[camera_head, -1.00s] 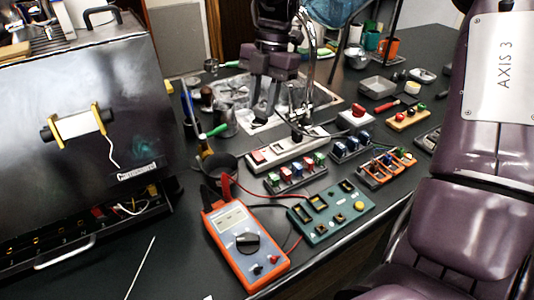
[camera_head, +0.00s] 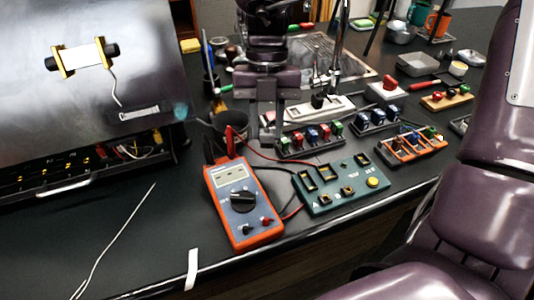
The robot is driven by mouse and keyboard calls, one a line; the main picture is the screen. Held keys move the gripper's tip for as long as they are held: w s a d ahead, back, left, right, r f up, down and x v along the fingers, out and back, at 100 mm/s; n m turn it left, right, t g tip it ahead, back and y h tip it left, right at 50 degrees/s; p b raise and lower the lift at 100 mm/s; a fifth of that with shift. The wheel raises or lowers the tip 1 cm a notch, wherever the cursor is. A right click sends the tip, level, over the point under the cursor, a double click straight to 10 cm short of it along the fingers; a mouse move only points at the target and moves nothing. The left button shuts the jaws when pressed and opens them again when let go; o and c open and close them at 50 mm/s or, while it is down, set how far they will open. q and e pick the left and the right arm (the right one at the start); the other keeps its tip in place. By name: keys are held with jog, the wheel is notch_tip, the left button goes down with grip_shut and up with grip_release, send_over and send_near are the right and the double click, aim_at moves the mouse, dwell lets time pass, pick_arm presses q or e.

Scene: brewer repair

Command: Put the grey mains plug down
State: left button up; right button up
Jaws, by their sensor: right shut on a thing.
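My right gripper (camera_head: 267,140) hangs from the top centre, fingers pointing down, at the left end of the pale power strip (camera_head: 300,113). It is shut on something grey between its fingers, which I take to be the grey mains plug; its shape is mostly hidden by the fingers. A dark plug-like piece (camera_head: 322,100) sits on the power strip, right of the gripper. My left gripper is not in view.
An orange multimeter (camera_head: 240,205) with red and black leads lies in front, beside a green board (camera_head: 340,187). Racks of coloured parts (camera_head: 310,138) stand behind the board. The brewer (camera_head: 85,90) fills the left.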

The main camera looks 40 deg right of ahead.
notch_tip(320, 180, down, 2)
notch_tip(320, 180, down, 4)
jog(key=shift+f, duration=0.25)
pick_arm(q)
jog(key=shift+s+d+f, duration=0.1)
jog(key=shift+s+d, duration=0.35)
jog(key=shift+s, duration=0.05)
pick_arm(e)
jog(key=shift+f, duration=0.15)
jog(key=o, duration=0.7)
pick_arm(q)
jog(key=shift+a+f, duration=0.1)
